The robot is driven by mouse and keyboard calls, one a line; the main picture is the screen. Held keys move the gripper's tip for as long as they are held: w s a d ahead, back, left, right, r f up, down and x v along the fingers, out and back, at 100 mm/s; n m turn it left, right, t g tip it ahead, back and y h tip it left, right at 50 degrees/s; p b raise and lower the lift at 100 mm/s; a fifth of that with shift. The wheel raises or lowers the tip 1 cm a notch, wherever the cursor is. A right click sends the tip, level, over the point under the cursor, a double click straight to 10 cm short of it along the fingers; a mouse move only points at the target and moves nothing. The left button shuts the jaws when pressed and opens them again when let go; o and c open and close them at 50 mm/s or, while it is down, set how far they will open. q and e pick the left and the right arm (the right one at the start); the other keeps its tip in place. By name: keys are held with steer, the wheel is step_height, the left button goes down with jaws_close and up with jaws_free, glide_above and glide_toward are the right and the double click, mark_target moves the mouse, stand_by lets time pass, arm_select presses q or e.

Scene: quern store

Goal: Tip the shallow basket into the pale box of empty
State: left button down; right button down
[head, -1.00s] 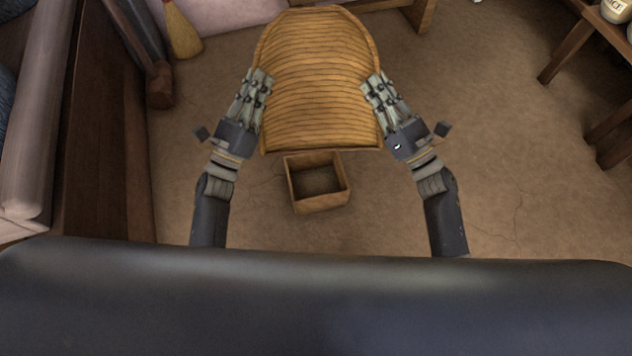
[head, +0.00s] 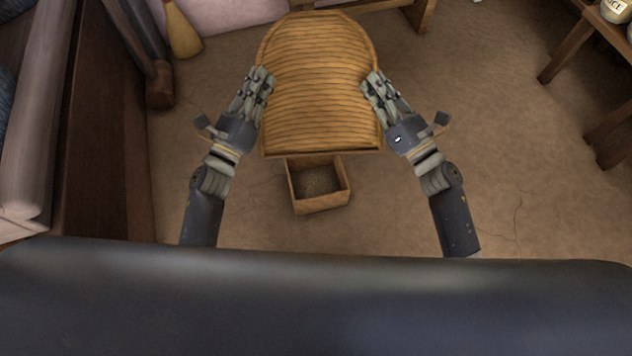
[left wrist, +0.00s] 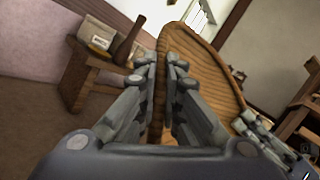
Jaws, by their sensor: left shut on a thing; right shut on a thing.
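The shallow basket (head: 318,85) is a ribbed, woven tan scoop with a rounded far end and a straight near edge. No contents show on its visible surface. My left gripper (head: 262,85) is shut on its left rim and my right gripper (head: 372,86) on its right rim. In the left wrist view the left fingers (left wrist: 163,75) close around the rim, and the basket (left wrist: 205,65) stretches away behind them. The pale box (head: 320,202) is a small open square wooden box on the floor below the basket's near edge. Its far part is hidden by the basket, and its inside looks brownish and grainy.
Dark wooden furniture (head: 100,150) lines the left side. A wooden table (head: 567,50) with a labelled jar (head: 614,10) stands at the right. The floor (head: 520,170) right of the box is clear.

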arm_select(q)
steer(key=shift+w+d+f+n+g+y, duration=0.15)
steer(key=shift+w+f+n+g+y, duration=0.2)
steer(key=shift+g, duration=0.35)
arm_select(e)
steer(key=shift+w+a+f+m+g+h, duration=0.1)
steer(key=shift+w+f+m+g+h, duration=0.2)
steer(key=shift+w+f+m+g, duration=0.15)
arm_select(q)
steer(key=shift+w+f, duration=0.1)
steer(key=shift+w, duration=0.05)
steer(key=shift+w+f+n+g+y, duration=0.25)
steer(key=shift+w+f+g, duration=0.1)
steer(key=shift+f+g, duration=0.3)
arm_select(e)
steer(key=shift+w+f+m+g+h, duration=0.3)
steer(key=shift+f+m+g+h, duration=0.25)
steer(key=shift+f+g, duration=0.1)
arm_select(q)
steer(key=shift+w+r, duration=0.1)
steer(key=shift+r, duration=0.05)
arm_select(e)
steer(key=shift+w+a+r, duration=0.1)
